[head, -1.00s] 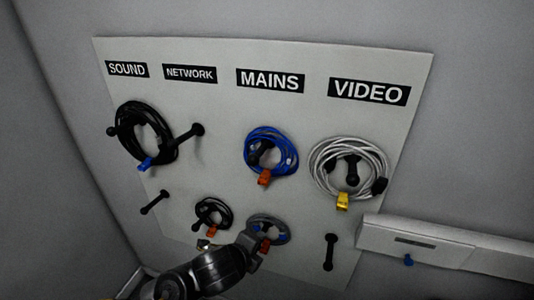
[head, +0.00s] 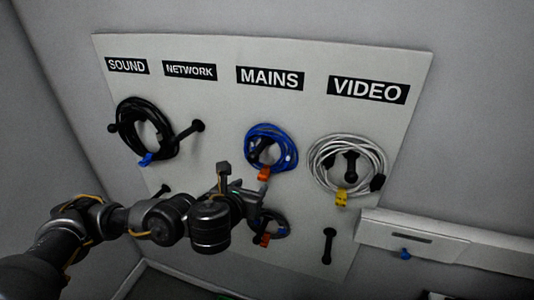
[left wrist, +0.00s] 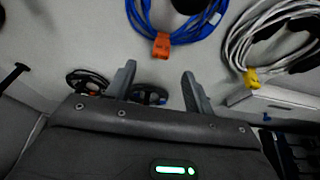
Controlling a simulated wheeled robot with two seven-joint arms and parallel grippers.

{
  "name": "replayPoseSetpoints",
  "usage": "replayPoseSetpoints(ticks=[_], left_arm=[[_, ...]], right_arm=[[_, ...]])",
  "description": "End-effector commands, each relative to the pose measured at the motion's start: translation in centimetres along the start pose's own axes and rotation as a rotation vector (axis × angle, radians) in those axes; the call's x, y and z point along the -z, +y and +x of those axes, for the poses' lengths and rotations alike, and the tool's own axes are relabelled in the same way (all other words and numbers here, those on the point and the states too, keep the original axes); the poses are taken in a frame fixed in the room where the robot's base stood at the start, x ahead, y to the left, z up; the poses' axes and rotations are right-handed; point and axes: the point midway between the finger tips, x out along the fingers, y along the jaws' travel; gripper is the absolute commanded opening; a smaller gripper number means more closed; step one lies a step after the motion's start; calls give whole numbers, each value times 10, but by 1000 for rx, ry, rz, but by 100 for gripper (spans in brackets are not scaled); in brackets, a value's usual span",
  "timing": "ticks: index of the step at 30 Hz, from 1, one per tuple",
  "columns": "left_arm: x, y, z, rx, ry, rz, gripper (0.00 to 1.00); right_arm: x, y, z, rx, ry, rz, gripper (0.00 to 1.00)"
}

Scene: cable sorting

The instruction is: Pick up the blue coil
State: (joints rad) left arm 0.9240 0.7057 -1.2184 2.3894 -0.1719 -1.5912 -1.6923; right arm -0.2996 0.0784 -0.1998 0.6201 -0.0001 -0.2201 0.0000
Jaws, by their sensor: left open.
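The blue coil (head: 252,144) hangs on a black peg under the MAINS label, with an orange tag at its bottom. In the left wrist view the blue coil (left wrist: 205,24) shows at the top, cut off by the frame edge, beyond the fingertips. My left gripper (head: 239,182) is open and empty, in front of the board, below and left of the blue coil in the head view. Its two fingers (left wrist: 157,72) stand apart in the left wrist view. They do not appear to touch the coil. My right gripper is in neither view.
A white coil (head: 318,170) with a yellow tag hangs right, under VIDEO. A black coil (head: 124,128) hangs left. A small dark coil (head: 283,228) hangs below the blue one, partly behind my gripper. A bare peg (head: 329,245) sticks out lower right. A white ledge (head: 450,245) runs right.

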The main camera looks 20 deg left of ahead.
Motion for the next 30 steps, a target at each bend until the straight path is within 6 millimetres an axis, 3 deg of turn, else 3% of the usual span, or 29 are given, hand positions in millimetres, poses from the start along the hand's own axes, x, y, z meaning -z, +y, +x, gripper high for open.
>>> replayPoseSetpoints(ticks=[4,13,22,30], left_arm=[[-1,0,20,-2,-2,1,53],[0,-1,32,0,-1,-1,53],[1,-3,73,0,0,-1,53],[0,-3,78,1,0,-3,53]], right_arm=[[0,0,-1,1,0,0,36],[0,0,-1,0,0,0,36],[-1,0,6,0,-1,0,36],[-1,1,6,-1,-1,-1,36]])
